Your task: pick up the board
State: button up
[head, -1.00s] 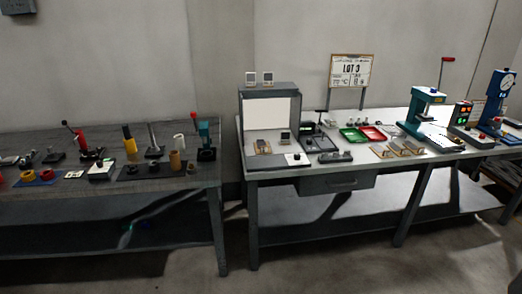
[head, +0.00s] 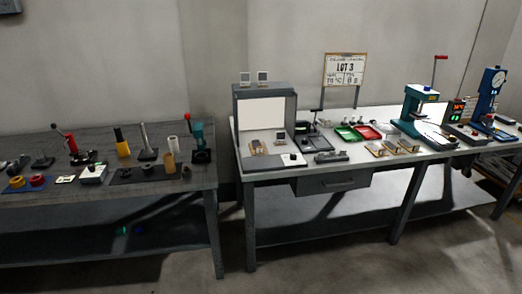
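I cannot tell for sure which thing is the board. Another small tan piece (head: 257,147) rests in front of the grey booth with a lit white panel (head: 262,112). They are too small to make out well. My gripper is not in view.
A teal press (head: 413,112) and a blue gauge stand (head: 491,92) stand at the right. The left bench (head: 100,196) holds tools and rolls. A narrow gap separates the benches; the floor in front is clear.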

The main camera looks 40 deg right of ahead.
aim_at(257, 148)
jog(key=z, duration=0.05)
jog(key=i, duration=1)
jog(key=u, duration=0.05)
